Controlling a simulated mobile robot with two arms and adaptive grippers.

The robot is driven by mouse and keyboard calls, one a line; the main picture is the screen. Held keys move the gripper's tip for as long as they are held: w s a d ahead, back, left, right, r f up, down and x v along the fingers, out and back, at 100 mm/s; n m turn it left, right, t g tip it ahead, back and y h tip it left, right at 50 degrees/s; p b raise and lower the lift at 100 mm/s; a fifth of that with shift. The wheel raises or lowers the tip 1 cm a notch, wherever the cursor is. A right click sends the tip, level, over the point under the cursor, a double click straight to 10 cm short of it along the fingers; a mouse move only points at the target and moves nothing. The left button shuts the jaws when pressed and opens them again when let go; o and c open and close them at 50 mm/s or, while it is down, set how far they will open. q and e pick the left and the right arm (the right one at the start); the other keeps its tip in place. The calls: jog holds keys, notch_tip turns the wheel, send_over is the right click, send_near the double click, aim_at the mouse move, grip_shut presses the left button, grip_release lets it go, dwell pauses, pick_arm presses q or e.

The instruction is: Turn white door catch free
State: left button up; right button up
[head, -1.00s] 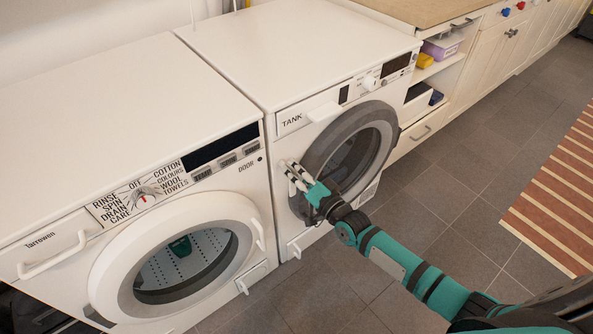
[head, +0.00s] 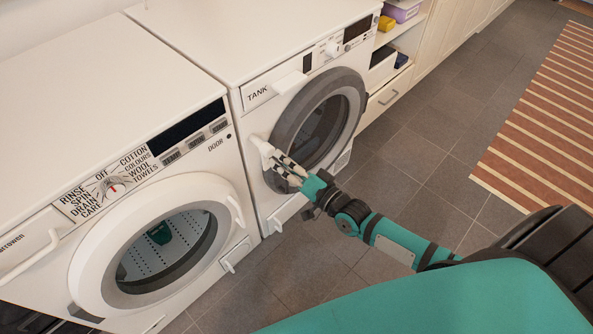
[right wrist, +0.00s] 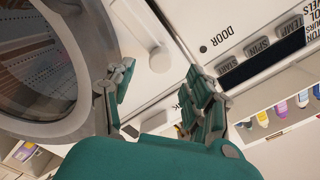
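The white door catch (head: 262,150) sticks out at the left of the dark round door (head: 272,132) on the right-hand machine. In the right wrist view the catch (right wrist: 160,61) is a pale bar with a rounded end. My right gripper (head: 279,162) is at the catch, its fingers just below and to the right of it. In the right wrist view its two fingers (right wrist: 160,100) are spread apart, with the catch's end ahead of the gap. I cannot tell whether a finger touches the catch. My left gripper is not in view.
The left-hand white machine (head: 92,75) stands close beside, with a round white door (head: 95,240) and a dark green item inside. Open shelves (head: 405,45) and cupboards are beyond on the right. Grey floor (head: 400,150) and a striped rug (head: 540,110) lie clear in front.

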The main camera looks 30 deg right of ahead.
jog(key=v, duration=0.4)
jog(key=shift+s, duration=0.2)
jog(key=s+f+n+g+h, duration=0.25)
jog(key=s+f+g, duration=0.4)
jog(key=f, duration=0.85)
jog(key=s+f+n+g+h, duration=0.2)
jog(key=s+f+n+g, duration=0.2)
jog(key=s+f, duration=0.75)
jog(key=s+f+n+g+h, duration=0.25)
jog(key=s+f+g, duration=0.25)
jog(key=s+f, duration=0.4)
pick_arm(q)
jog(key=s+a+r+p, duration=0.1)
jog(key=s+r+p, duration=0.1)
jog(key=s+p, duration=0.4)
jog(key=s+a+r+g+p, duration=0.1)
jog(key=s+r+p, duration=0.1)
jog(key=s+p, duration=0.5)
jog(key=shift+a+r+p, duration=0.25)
jog(key=shift+p, duration=0.35)
pick_arm(e)
jog(key=s+d+r, duration=0.2)
jog(key=s+r, duration=0.2)
jog(key=s, duration=0.9)
jog(key=shift+y, duration=0.4)
